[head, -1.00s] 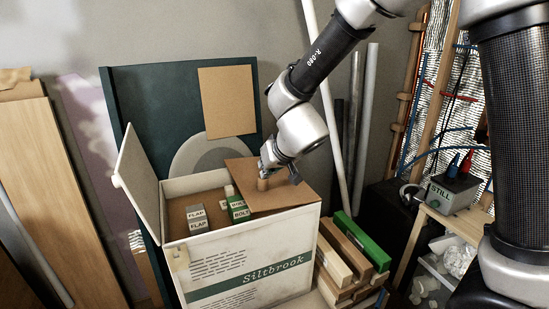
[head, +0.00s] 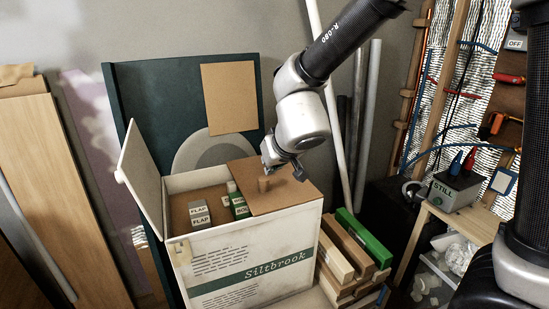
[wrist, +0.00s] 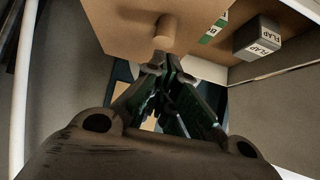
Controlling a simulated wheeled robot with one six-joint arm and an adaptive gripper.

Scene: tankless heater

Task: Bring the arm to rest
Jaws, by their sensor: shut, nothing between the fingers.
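My gripper (head: 284,172) is shut and empty. In the head view it is just above and behind the brown board with a wooden peg (head: 264,184) on the right part of the white Siltbrook box (head: 250,262). In the wrist view the shut fingertips (wrist: 160,68) appear close to the peg (wrist: 165,33); I cannot tell whether they touch it. My arm comes down from the upper right of the head view.
A dark green panel (head: 150,100) leans behind. Wood and green blocks (head: 362,236), pipes (head: 371,120) and a STILL box (head: 452,192) are at right.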

